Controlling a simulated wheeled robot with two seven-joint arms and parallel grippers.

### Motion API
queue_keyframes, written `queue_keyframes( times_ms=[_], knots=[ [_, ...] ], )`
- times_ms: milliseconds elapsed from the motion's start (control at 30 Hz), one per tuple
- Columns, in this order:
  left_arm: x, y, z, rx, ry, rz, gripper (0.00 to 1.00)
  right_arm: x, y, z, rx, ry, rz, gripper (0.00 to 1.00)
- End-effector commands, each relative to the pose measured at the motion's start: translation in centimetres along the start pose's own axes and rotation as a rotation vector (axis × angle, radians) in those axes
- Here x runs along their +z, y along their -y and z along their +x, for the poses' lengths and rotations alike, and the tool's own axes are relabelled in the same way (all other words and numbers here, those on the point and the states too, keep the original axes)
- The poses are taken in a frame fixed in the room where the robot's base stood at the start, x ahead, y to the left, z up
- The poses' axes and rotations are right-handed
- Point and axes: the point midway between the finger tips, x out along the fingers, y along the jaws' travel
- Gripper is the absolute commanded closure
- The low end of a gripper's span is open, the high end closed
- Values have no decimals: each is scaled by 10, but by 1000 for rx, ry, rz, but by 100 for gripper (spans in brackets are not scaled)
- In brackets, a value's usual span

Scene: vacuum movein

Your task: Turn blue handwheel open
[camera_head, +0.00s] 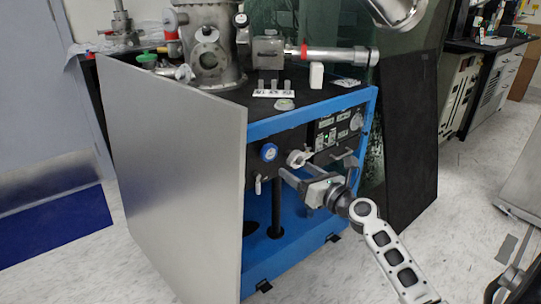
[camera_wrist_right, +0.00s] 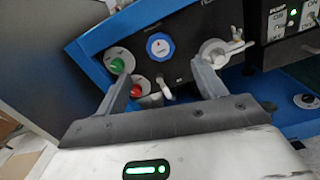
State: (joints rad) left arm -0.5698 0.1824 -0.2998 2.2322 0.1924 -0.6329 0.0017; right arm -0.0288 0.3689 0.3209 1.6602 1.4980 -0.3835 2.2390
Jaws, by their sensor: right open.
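The blue handwheel (camera_head: 268,152) is a round knob on the dark front panel of the blue-framed cabinet. It also shows in the right wrist view (camera_wrist_right: 160,46), upper middle, with a pale centre. My right gripper (camera_head: 298,173) is open and empty, in front of the panel, to the right of and a little below the blue handwheel. In the right wrist view its fingers (camera_wrist_right: 164,80) spread below and to either side of the wheel, apart from it. The right finger overlaps a whitish valve knob (camera_wrist_right: 216,50). My left gripper is not in view.
A green knob (camera_wrist_right: 117,65) and a red button (camera_wrist_right: 136,90) sit left of the wheel, and a small lever (camera_wrist_right: 163,88) below it. A large grey side panel (camera_head: 175,170) stands at the left. Metal vacuum parts (camera_head: 208,45) stand on the cabinet top.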

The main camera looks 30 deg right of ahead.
Motion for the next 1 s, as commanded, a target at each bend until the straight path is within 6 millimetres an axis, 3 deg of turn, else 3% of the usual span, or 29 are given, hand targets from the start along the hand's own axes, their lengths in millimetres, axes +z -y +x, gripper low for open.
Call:
queue_keyframes(
  times_ms=[300, 500, 700, 967, 1000],
  knots=[
    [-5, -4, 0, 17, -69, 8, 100, -2, 0, 71, 1, 2, -4, 30],
    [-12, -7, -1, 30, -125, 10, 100, -2, 1, 102, 0, 1, -4, 30],
    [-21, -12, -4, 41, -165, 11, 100, -1, 0, 115, -1, 0, -5, 30],
    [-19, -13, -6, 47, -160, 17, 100, 0, 0, 116, 0, -1, -5, 30],
    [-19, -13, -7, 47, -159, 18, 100, 0, 0, 116, 0, -1, -5, 35]
  ],
)
